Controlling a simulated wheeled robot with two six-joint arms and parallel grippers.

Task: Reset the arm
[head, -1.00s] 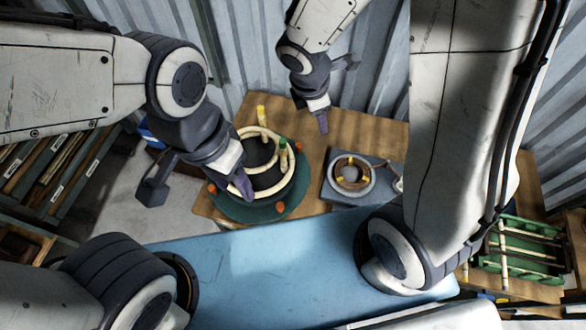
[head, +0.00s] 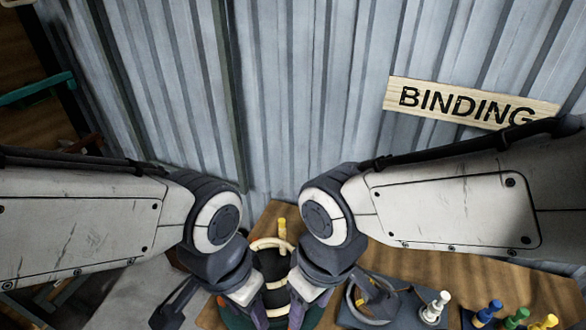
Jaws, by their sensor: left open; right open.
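My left gripper (head: 257,312) is at the bottom centre of the head view, pointing down, open and empty as far as I can see. My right gripper (head: 300,312) is close to its right, also pointing down and open. Their lower ends are near the bottom edge of the picture. Between and behind them is a round green fixture (head: 235,320) with a pale rattan ring (head: 268,242) and a yellow-tipped upright piece (head: 282,228). The two grippers hide much of this fixture, so I cannot tell whether they touch it.
The wooden table (head: 460,280) continues to the right. A grey plate (head: 398,290) there carries a ring fixture, partly hidden by my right gripper. White, blue, green and yellow pieces (head: 488,312) stand further right. A BINDING sign (head: 470,104) hangs on the corrugated wall (head: 300,90).

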